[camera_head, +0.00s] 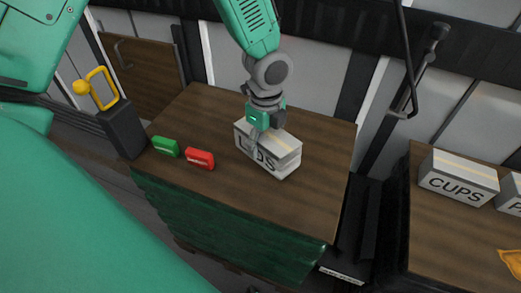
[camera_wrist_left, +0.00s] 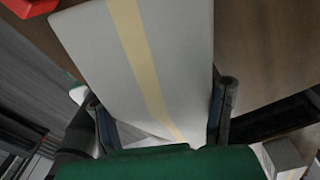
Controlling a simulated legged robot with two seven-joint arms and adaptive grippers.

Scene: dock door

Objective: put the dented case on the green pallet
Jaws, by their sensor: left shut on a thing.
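A pale grey case (camera_head: 282,150) marked "LIDS", with a cream tape stripe, is at the middle of a wood-topped stand with green ribbed sides (camera_head: 230,225). My left gripper (camera_head: 263,128) comes from above and is shut on this case. In the left wrist view the case (camera_wrist_left: 175,50) fills the space between the fingers (camera_wrist_left: 160,118). I cannot tell whether the case rests on the wood or hangs just above it. No dent shows clearly on its visible faces. The green-sided stand is the only pallet-like green thing I see. My right gripper is not in view.
A green block (camera_head: 165,147) and a red block (camera_head: 200,158) lie left of the case. A second wooden surface (camera_head: 440,250) at right holds a "CUPS" case (camera_head: 459,178) and another case (camera_head: 511,194). A dark post with a yellow handle (camera_head: 103,90) stands at left.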

